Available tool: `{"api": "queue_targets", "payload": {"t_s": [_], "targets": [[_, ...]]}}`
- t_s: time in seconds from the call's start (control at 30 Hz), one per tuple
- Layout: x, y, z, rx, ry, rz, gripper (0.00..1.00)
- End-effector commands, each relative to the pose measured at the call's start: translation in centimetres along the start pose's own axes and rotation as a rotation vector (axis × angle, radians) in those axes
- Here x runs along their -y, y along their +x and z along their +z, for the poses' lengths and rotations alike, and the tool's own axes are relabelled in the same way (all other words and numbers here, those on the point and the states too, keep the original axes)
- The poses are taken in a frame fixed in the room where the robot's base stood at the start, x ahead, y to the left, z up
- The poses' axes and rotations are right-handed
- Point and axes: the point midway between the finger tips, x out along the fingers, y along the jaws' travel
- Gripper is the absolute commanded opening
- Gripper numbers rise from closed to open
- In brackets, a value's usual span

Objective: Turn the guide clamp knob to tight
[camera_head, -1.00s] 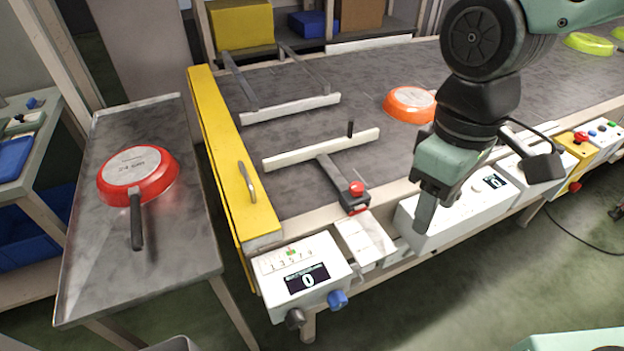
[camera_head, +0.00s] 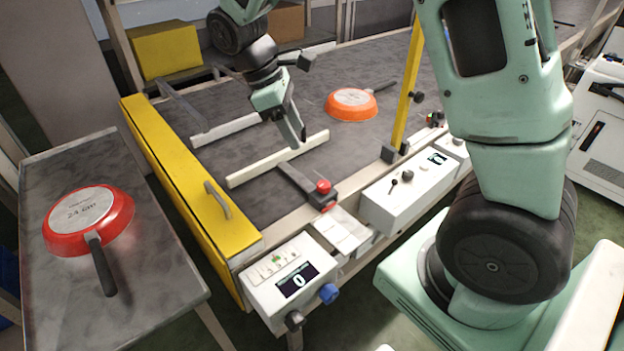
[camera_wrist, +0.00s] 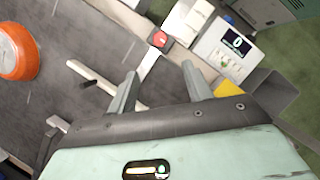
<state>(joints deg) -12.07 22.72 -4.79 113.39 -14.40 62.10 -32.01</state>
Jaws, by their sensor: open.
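The red guide clamp knob (camera_head: 323,186) sits on a dark clamp block at the front edge of the conveyor, at the end of a grey arm from the white guide rail (camera_head: 262,165). In the wrist view the knob (camera_wrist: 159,40) shows beyond the fingertips, roughly between them. My gripper (camera_head: 293,140) is open and empty, above the guide rail and behind the knob, apart from it. Its two fingers also show in the wrist view (camera_wrist: 160,78). The rail's black peg (camera_wrist: 88,84) shows left of the fingers there; the head view hides it behind my gripper.
An orange pan (camera_head: 351,105) lies upside down on the belt. A red pan (camera_head: 88,222) lies on the left side table. A yellow side guard (camera_head: 185,180), a control box (camera_head: 283,282) with display reading 0, and a yellow post (camera_head: 408,85) stand around the knob.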

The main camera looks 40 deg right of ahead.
Motion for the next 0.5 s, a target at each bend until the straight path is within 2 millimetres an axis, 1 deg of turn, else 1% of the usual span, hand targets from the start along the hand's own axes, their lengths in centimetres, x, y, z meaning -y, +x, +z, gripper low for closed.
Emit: {"api": "queue_targets", "payload": {"t_s": [0.03,0.1,0.5], "targets": [[0.1,1.2,0.0,0.005,0.000,-0.003,0.50],[0.1,2.7,0.0,0.004,-0.001,-0.004,0.50],[0.1,10.9,0.0,0.003,0.000,-0.004,0.50]]}}
